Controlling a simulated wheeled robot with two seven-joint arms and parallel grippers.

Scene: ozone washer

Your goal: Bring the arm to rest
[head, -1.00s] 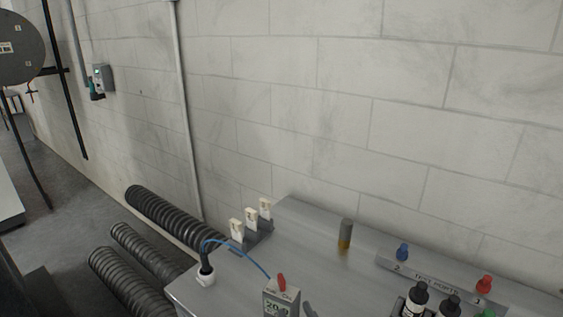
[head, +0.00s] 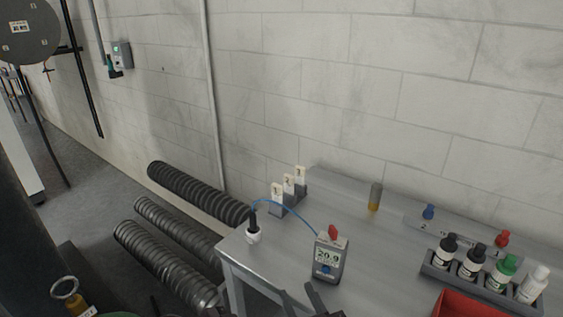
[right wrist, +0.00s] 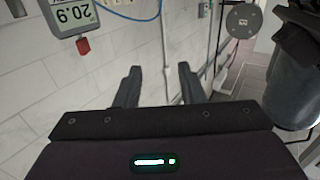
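My right gripper (head: 303,299) shows at the bottom edge of the head view, in front of the grey table (head: 260,268). Its two dark fingers also show in the right wrist view (right wrist: 157,88). They stand apart with nothing between them, so it is open and empty. Most of the right arm is out of the head view. My left gripper cannot be made out in either view.
A meter reading 20.9 (head: 328,258) stands just beyond my right gripper, with a blue tube running to a white-collared fitting (head: 253,232). A bottle rack (head: 436,267) and red tray (head: 462,306) are at the right. Ribbed black hoses (head: 200,190) lie left of the table.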

